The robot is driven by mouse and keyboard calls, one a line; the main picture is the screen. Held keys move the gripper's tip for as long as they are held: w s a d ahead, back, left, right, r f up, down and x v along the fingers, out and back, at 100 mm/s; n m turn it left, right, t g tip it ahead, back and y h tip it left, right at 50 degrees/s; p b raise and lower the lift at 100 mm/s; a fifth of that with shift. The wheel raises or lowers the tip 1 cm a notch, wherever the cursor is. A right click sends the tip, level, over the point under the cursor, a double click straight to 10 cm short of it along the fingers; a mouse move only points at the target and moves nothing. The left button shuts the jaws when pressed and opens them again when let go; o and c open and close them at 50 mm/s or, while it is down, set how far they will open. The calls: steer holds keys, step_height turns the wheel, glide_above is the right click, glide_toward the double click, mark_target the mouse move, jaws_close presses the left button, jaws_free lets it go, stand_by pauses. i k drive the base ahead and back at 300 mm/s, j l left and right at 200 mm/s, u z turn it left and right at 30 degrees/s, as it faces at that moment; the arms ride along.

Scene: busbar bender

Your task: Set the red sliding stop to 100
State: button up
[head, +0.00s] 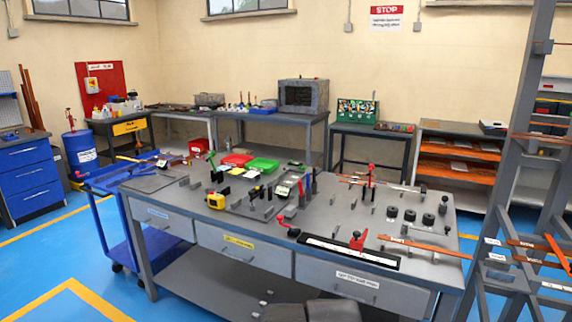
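The red sliding stop (357,241) stands upright on a long black rail with a white scale strip (325,246), near the front right edge of the grey workbench (190,210). The stop is right of the rail's middle. The scale's numbers are too small to read. A red-and-black crank-like part (288,227) is at the rail's left end. My gripper is not in view. A dark rounded part, likely mine, shows at the bottom edge, well below the rail.
A copper bar (425,246) lies right of the stop and several black round weights (410,215) stand behind it. A yellow tape measure (217,201) and upright holders occupy the bench's middle. A grey rack (505,160) with copper bars stands at the right. Blue floor is open at front left.

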mark_target(356, 243)
steer(key=k, duration=0.25)
steer(key=i+l+u, duration=0.25)
steer(key=i+l, duration=0.55)
steer(key=i, duration=0.15)
